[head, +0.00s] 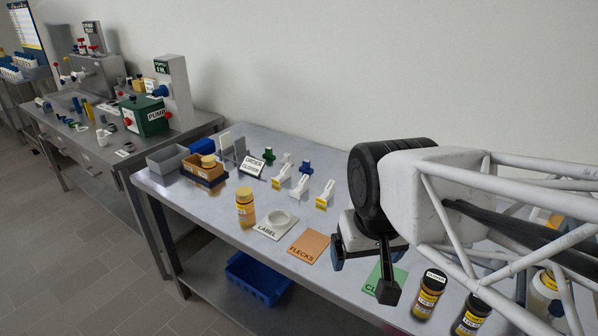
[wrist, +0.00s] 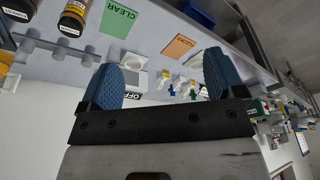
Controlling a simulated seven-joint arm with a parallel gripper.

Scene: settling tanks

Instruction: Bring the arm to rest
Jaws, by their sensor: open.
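My gripper (head: 366,268) hangs above the right part of the long metal table (head: 228,231) in the head view, with a dark finger pointing down over the green mat. In the wrist view my gripper (wrist: 163,82) shows two blue fingertips set wide apart with nothing between them. The arm reaches in from the right edge of the head view and hides part of the table behind it.
Brown bottles (head: 428,294) stand at the right. A blue crate (head: 252,281) sits below.

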